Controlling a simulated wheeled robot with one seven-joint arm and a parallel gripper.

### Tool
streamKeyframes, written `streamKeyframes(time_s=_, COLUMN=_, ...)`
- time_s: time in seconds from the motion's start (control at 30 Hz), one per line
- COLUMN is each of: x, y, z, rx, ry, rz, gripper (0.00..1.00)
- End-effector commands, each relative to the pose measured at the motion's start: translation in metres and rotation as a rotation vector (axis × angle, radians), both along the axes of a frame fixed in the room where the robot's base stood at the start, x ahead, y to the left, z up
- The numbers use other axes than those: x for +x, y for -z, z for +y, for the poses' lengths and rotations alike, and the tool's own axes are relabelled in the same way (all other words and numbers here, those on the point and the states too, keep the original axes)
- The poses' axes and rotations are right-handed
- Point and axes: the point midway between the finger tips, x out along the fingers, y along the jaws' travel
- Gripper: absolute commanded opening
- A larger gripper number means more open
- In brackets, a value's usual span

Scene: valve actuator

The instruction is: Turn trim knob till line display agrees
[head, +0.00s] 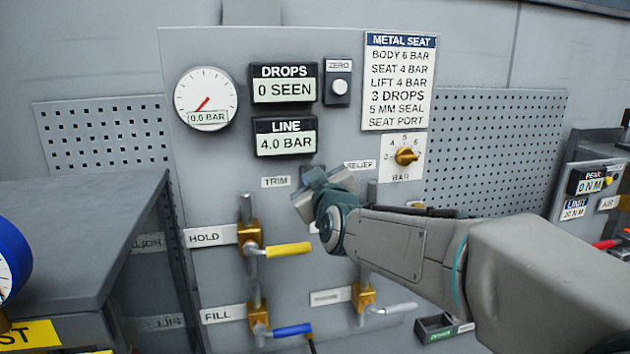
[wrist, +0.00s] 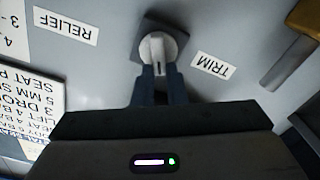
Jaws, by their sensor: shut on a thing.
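The trim knob (wrist: 158,44) is a light round knob on a dark square base, beside the TRIM label (wrist: 213,66) in the wrist view. My gripper (wrist: 158,72) is shut on the knob, with one finger on each side. In the head view my gripper (head: 328,190) reaches the panel just right of the TRIM label (head: 275,182) and hides the knob. The line display (head: 286,137) reads 4.0 BAR. The card (head: 399,82) lists body 6 bar, seat 4 bar and lift 4 bar.
The relief dial (head: 406,156) is right of my gripper. Below are the yellow HOLD handle (head: 288,250), the blue FILL handle (head: 292,329) and a grey handle (head: 394,308). The round gauge (head: 206,98) reads 0.0 BAR; the drops display (head: 284,84) reads 0 SEEN.

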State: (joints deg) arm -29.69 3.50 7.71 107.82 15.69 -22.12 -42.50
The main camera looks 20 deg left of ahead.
Motion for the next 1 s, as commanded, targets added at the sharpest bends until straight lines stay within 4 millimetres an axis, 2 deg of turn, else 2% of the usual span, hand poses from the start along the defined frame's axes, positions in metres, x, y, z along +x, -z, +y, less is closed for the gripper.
streamKeyframes(time_s=0.63, x=-0.0008, y=0.0013, z=0.0014, rx=-0.053, ry=-0.001, rz=-0.030, gripper=0.00)
streamKeyframes(time_s=0.67, x=-0.0008, y=0.0014, z=0.0013, rx=-0.053, ry=-0.001, rz=-0.030, gripper=0.20)
streamKeyframes(time_s=0.7, x=-0.0008, y=0.0013, z=0.0012, rx=-0.052, ry=-0.001, rz=-0.030, gripper=0.31)
streamKeyframes(time_s=0.73, x=-0.0007, y=0.0013, z=0.0012, rx=-0.052, ry=-0.001, rz=-0.030, gripper=0.34)
streamKeyframes(time_s=1.0, x=-0.0006, y=0.0009, z=0.0002, rx=-0.052, ry=0.000, rz=-0.031, gripper=0.34)
